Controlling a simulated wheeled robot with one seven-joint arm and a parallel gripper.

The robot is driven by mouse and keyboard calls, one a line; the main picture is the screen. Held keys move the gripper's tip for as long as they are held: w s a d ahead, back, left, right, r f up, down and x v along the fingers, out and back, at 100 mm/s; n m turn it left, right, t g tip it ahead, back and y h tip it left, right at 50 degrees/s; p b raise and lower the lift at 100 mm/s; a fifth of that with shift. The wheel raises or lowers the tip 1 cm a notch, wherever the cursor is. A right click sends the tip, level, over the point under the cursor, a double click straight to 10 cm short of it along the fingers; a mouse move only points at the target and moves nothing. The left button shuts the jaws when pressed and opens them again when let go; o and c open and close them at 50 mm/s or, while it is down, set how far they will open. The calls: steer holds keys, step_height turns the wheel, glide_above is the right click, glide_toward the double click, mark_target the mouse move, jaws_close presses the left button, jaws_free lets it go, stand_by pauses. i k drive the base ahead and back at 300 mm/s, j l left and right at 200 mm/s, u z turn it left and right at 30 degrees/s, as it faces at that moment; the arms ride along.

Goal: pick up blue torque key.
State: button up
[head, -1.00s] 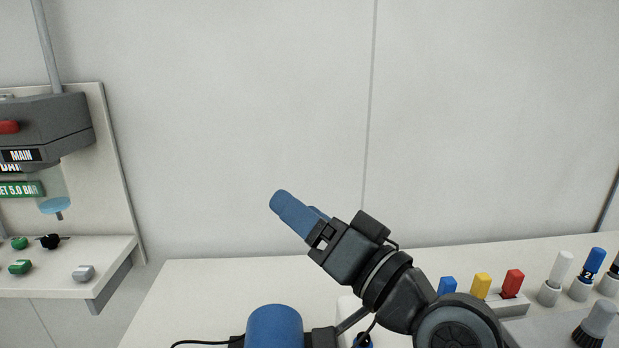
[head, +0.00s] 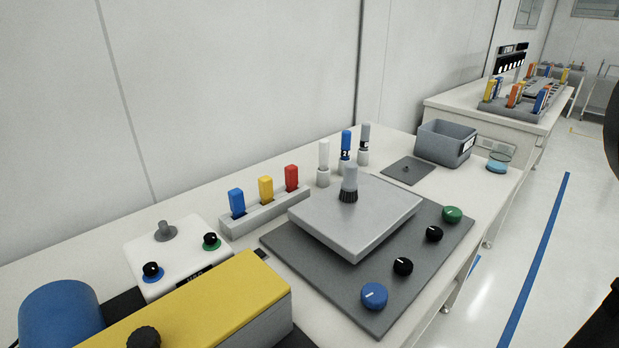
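A blue upright key (head: 237,203) stands in the left slot of a light grey rack (head: 267,216) on the bench, left of centre in the head view. A yellow key (head: 266,188) and a red key (head: 291,178) stand beside it in the same rack. The blue key's lower end is hidden in its slot. My gripper is not in this view, so its opening and anything in it cannot be seen.
A white box with knobs (head: 188,255) and a yellow-topped block (head: 215,305) stand in front of the rack. Right of it are a raised grey plate (head: 330,215) with a brush, several knobs, slim holders and a grey bin (head: 445,142).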

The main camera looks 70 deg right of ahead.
mark_target(346, 152)
steer(key=j+z, duration=0.1)
steer(key=z, duration=0.8)
steer(key=j+z, duration=0.15)
steer(key=z, duration=0.7)
steer(key=k, duration=0.05)
